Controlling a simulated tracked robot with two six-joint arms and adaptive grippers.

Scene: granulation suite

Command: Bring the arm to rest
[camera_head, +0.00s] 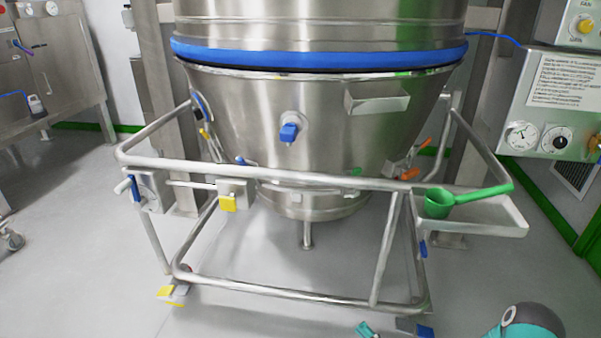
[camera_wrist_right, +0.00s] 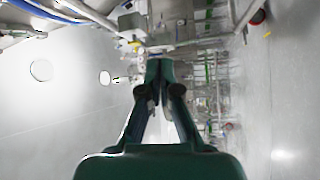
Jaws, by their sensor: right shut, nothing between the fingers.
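My right arm (camera_head: 525,322) shows as a rounded teal and grey link at the bottom right edge of the head view. A small teal part of my right gripper (camera_head: 366,330) shows at the bottom edge, left of that link. In the right wrist view my right gripper (camera_wrist_right: 160,68) has its dark green fingers brought together at the tips. It is shut with nothing held. The rest of the arm is cut off by the frame. My left gripper is in neither view.
A steel granulator bowl (camera_head: 330,125) stands on a tubular trolley frame (camera_head: 290,292) ahead. A green scoop (camera_head: 440,203) lies in a steel side tray (camera_head: 510,227) at the right. A control box (camera_head: 560,95) is at the right. Floor (camera_head: 80,260) at the left is clear.

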